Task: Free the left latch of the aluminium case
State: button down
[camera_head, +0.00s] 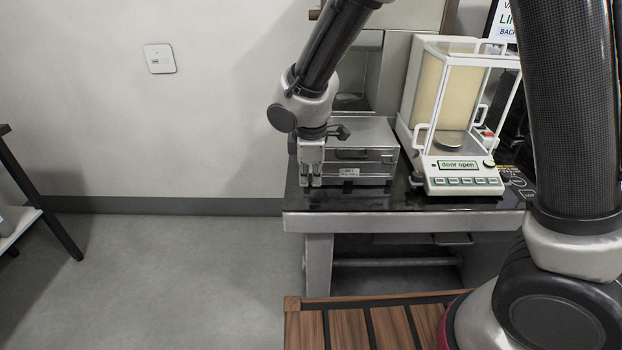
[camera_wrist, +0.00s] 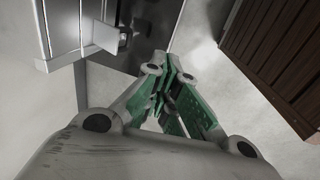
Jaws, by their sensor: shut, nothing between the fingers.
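The aluminium case (camera_head: 376,136) lies on the dark-topped table, with a handle and a small label on its front. In the wrist view its edge (camera_wrist: 62,20) is at the upper left. A pale flap (camera_wrist: 103,38) with a dark end stands out from its front there; it may be the left latch, but I cannot be sure. In the head view my gripper hides the front's left part. My gripper (camera_head: 311,183) points down in front of the case's left end. In the wrist view its green-padded fingers (camera_wrist: 170,68) meet at the tips, with nothing between them.
A balance (camera_head: 462,181) with a glass draft shield stands right of the case, its display reading "door open". The table's front edge (camera_head: 400,222) is close below the gripper. Open floor (camera_head: 190,270) lies to the left. A wall outlet (camera_head: 160,58) is at the upper left.

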jog(key=s+r, duration=0.4)
jog(key=s, duration=0.3)
jog(key=shift+r, duration=0.2)
